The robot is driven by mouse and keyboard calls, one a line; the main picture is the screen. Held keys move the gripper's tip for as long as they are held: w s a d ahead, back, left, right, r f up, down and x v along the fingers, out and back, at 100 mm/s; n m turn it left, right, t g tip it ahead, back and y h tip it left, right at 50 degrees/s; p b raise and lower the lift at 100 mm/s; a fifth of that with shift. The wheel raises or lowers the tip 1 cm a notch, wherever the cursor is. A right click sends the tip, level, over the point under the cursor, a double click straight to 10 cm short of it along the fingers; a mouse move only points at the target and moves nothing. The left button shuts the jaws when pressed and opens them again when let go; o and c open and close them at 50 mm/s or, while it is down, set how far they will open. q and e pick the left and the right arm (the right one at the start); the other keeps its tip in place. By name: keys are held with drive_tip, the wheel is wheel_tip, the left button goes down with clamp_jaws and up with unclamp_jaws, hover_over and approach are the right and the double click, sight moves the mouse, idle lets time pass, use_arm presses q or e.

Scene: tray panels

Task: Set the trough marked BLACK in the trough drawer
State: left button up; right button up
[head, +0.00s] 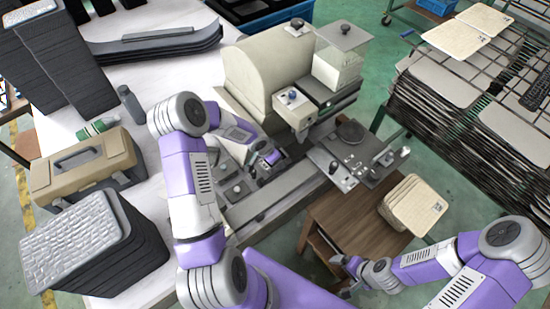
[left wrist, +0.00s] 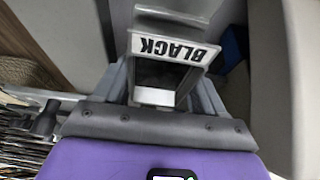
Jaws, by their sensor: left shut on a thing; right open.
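The trough marked BLACK (left wrist: 172,48) shows in the left wrist view as a grey, open-topped channel with a white label; the lettering appears upside down. My left gripper (left wrist: 168,85) is shut on it, with a finger along each side. In the head view my left gripper (head: 262,160) is over the machine's bed, and the trough there is too small and covered to make out clearly. My right gripper (head: 345,277) is open and empty, low beside the wooden cabinet (head: 350,215). I cannot pick out the trough drawer for certain.
A large beige machine (head: 262,75) fills the middle. A toolbox (head: 82,165) and stacked grey panels (head: 95,240) stand at left. Tan panels (head: 413,204) lie on the cabinet. Racks of trays (head: 450,90) stand at right. Green floor (head: 290,240) shows near the cabinet.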

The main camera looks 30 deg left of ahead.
use_arm(q)
drive_tip(key=shift+r, duration=0.15)
drive_tip(key=o, duration=1.3)
drive_tip(key=shift+f, duration=0.2)
drive_tip(key=shift+c, duration=0.2)
drive_tip(key=shift+r, duration=0.2)
drive_tip(key=p+v, duration=0.3)
drive_tip(key=v, duration=0.9)
drive_tip(key=shift+s, duration=0.15)
drive_tip(key=shift+f, duration=0.1)
